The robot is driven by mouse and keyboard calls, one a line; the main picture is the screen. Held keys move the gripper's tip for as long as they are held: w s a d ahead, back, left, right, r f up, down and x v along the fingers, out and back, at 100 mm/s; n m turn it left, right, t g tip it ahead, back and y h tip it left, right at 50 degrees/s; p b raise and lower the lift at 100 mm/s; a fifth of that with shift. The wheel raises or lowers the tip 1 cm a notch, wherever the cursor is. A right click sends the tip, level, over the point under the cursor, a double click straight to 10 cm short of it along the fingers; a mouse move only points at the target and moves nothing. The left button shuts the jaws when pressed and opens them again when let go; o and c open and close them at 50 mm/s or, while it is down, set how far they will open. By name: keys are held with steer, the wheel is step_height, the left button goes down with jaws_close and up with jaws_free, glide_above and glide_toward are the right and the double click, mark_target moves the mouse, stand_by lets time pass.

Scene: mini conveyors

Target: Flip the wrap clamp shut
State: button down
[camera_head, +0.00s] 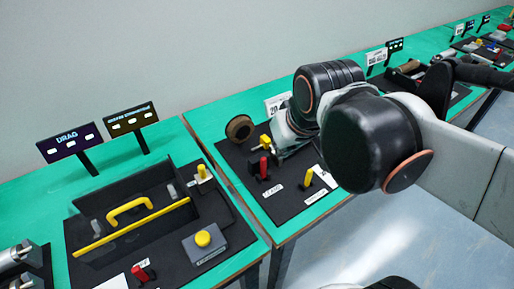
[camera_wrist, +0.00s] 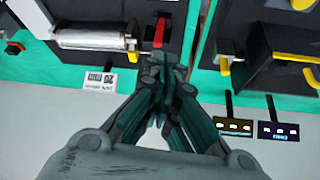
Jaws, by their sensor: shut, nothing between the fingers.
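My gripper (camera_wrist: 160,68) is shut and empty in the wrist view. Its fingertips lie just below a red upright part (camera_wrist: 160,30) in the picture, and I cannot tell whether they touch it. A small yellow part (camera_wrist: 130,43) sits beside the red one, at the end of a silver roller (camera_wrist: 90,40). In the head view my gripper (camera_head: 283,153) is over the middle station's black board (camera_head: 290,205), close to a yellow-topped part (camera_head: 265,141) and a red lever (camera_head: 263,168). I cannot tell which part is the wrap clamp; my arm hides some of this station.
A brown roll (camera_head: 240,128) stands at the board's back left. A yellow post (camera_head: 308,178) stands on its right part. The left station holds a black tray with a yellow handle (camera_head: 130,208) and a yellow button (camera_head: 203,239). A gap separates the green tables.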

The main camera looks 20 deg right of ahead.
steer(key=w+r+g+p, duration=0.2)
steer(key=w, duration=0.4)
steer(key=n+g+p, duration=0.1)
steer(key=g+p, duration=0.1)
glide_above(263, 168)
steer(key=w, duration=0.2)
steer(key=w+a+f+n+g+p, duration=0.1)
steer(key=w+a+f+g+p, duration=0.1)
steer(key=w+f, duration=0.5)
steer(key=w+g+p, duration=0.1)
steer(key=w+g, duration=0.1)
steer(key=shift+a+f+n+g+h, duration=0.15)
steer(key=shift+f+n+g+h, duration=0.15)
steer(key=shift+h, duration=0.1)
steer(key=s+f+b, duration=0.1)
steer(key=f, duration=0.2)
steer(key=s+d+f+b, duration=0.1)
steer(key=s+f, duration=0.1)
steer(key=f, duration=0.1)
steer(key=s+f+b, duration=0.1)
steer(key=s+f, duration=0.1)
steer(key=f, duration=0.1)
steer(key=shift+d+f, duration=0.2)
steer(key=shift+f, duration=0.15)
steer(key=shift+s+d+b, duration=0.15)
steer(key=shift+s+b, duration=0.2)
steer(key=shift+s, duration=0.25)
